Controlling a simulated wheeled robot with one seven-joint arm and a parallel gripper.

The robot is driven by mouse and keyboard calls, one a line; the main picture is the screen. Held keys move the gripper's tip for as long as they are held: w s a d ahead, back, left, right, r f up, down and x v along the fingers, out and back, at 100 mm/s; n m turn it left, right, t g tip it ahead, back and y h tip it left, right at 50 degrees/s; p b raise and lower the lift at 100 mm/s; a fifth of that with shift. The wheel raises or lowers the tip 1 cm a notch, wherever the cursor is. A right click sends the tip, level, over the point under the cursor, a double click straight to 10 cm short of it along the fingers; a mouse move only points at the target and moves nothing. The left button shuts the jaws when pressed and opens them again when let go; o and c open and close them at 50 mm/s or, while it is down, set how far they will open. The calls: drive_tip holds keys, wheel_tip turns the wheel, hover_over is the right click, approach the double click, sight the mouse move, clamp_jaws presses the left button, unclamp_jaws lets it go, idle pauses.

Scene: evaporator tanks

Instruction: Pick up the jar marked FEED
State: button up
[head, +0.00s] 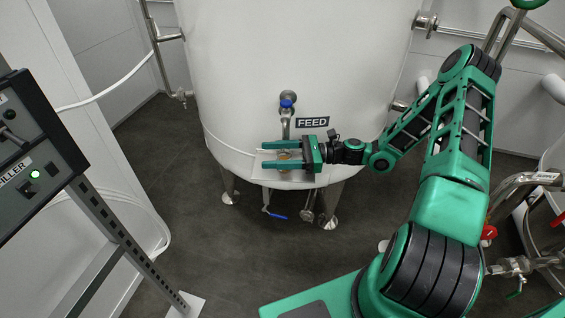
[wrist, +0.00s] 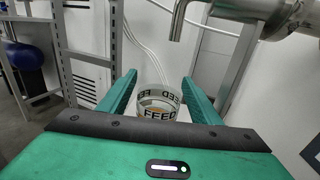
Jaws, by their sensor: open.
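The jar marked FEED (wrist: 157,101) is clear, with a white band of black FEED lettering and some amber content. It sits between the two green fingers of my open gripper (wrist: 159,80) in the wrist view. In the head view my gripper (head: 265,155) points left, its fingers on either side of the jar (head: 284,155), which is mostly hidden there. The jar stands on a small white shelf (head: 290,181) at the tank front, below a tap. Whether the fingers touch the jar I cannot tell.
The white tank (head: 300,50) stands right behind, with a FEED plate (head: 312,122) and a blue-handled tap (head: 287,104). The tap's metal spout (wrist: 178,24) hangs above the jar area. A control panel (head: 35,150) on a frame is at left; piping (head: 525,265) is at right.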

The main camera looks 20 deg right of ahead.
drive_tip(key=shift+a, duration=0.15)
drive_tip(key=c, duration=1.3)
drive_tip(key=shift+r, duration=0.1)
